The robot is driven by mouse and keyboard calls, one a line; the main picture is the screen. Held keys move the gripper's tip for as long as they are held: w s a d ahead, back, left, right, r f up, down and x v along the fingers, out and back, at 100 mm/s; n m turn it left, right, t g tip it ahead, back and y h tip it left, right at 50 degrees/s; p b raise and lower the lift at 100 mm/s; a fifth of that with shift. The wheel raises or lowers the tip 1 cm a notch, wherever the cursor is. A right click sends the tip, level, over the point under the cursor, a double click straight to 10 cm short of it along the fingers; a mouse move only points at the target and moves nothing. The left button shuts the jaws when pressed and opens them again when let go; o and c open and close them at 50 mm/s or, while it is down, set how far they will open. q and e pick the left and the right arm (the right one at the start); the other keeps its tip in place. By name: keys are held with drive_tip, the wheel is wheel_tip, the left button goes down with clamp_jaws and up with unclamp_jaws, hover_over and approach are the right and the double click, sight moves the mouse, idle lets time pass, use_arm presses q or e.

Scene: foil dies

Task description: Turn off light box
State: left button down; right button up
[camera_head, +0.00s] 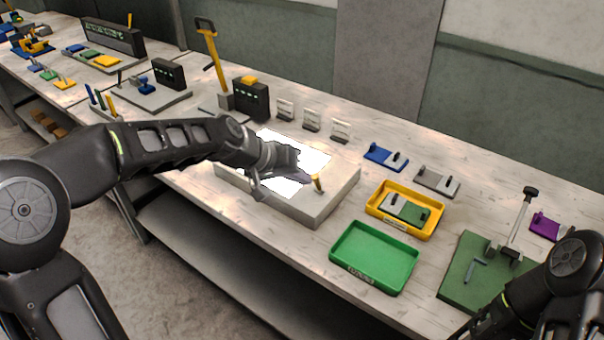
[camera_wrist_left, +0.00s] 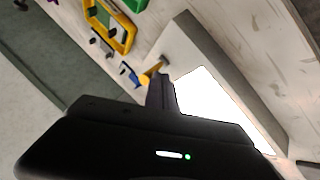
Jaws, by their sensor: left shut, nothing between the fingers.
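The light box (camera_head: 337,204) is a pale, low block on the bench, and its top panel (camera_head: 312,158) glows bright white. A small yellow-orange lever (camera_head: 318,184) stands at the box's right end. My left gripper (camera_head: 304,177) is shut and empty, low over the panel, with its tips close to the lever. The left wrist view shows the fingertips (camera_wrist_left: 158,82) just beside the lever (camera_wrist_left: 153,70) and the lit panel (camera_wrist_left: 212,100). I cannot tell whether they touch the lever. The gripper and forearm hide part of the panel. My right gripper is outside the picture.
Right of the box are a yellow tray (camera_head: 375,212) holding grey and green pieces, an empty green tray (camera_head: 374,257), and a green-based press (camera_head: 462,262). Small clear stands (camera_head: 311,120) and a dark box (camera_head: 251,100) stand behind. My right arm occupies the lower right corner.

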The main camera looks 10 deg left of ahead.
use_arm(q)
drive_tip(key=shift+a, duration=0.15)
drive_tip(key=shift+w+d+r, duration=0.25)
drive_tip(key=shift+w, duration=0.15)
idle(0.6)
drive_tip(key=shift+w, duration=0.15)
drive_tip(key=shift+w+d+r, duration=0.2)
drive_tip(key=shift+w+r, duration=0.05)
drive_tip(key=shift+w, duration=0.2)
drive_tip(key=shift+w+d+r, duration=0.2)
drive_tip(key=shift+w, duration=0.2)
drive_tip(key=shift+f+b, duration=0.1)
drive_tip(key=shift+b, duration=0.2)
